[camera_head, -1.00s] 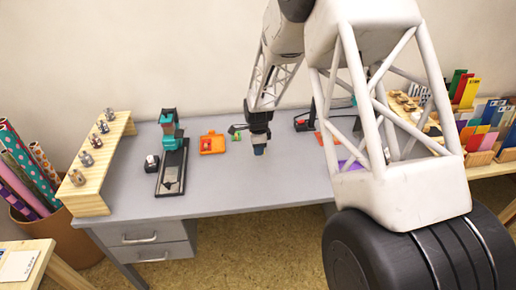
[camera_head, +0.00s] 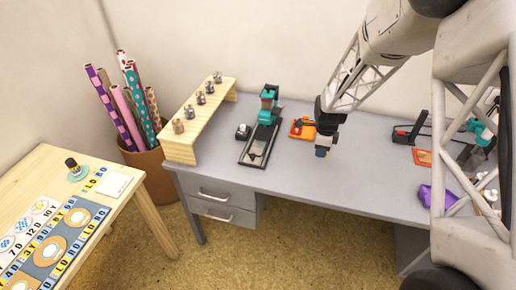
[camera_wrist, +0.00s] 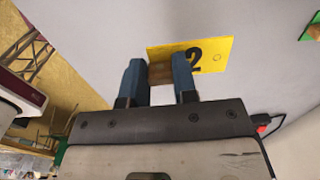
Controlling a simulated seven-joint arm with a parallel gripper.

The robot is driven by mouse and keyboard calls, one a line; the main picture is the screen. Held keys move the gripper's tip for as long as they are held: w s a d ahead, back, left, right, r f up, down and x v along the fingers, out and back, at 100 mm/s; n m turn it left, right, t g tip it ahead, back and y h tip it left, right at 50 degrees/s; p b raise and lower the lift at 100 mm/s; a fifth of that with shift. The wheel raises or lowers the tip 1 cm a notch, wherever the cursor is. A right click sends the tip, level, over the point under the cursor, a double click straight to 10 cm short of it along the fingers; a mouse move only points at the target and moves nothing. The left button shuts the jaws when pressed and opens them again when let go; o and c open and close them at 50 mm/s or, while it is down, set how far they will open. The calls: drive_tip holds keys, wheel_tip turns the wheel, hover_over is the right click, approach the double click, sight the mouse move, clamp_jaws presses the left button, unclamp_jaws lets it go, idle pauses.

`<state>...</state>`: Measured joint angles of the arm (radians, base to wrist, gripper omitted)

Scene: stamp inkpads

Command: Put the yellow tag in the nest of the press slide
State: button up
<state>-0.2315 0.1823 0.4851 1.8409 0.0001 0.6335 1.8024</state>
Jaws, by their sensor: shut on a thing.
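The yellow tag (camera_wrist: 215,53), marked with a dark 2, is at my gripper (camera_wrist: 160,75) in the wrist view. The blue fingers are shut on its brown raised part, and the flat yellow plate reaches out to the right. In the head view my gripper (camera_head: 322,151) is above the grey desk, right of the press; the tag cannot be made out there. The teal press (camera_head: 268,104) stands toward the back of the desk, with its long dark slide (camera_head: 257,152) running toward the front edge.
An orange tray (camera_head: 301,131) lies between the press and my gripper. A small black and white object (camera_head: 243,132) stands left of the slide. A wooden stand (camera_head: 190,143) with several metal pieces is at the desk's left end. The desk's front middle is clear.

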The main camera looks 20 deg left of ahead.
drive_tip(key=s+a, duration=0.2)
drive_tip(key=a, duration=0.1)
drive_tip(key=s+a, duration=0.2)
drive_tip(key=a, duration=0.1)
drive_tip(key=s+a, duration=0.2)
drive_tip(key=shift+s+a+r, duration=0.35)
drive_tip(key=shift+a+r, duration=0.05)
drive_tip(key=s+a, duration=0.8)
drive_tip(key=s, duration=0.1)
drive_tip(key=shift+r, duration=0.35)
drive_tip(key=shift+a, duration=0.1)
hover_over(254, 152)
drive_tip(key=shift+f, duration=0.75)
drive_tip(key=shift+f, duration=1.75)
drive_tip(key=shift+f, duration=0.1)
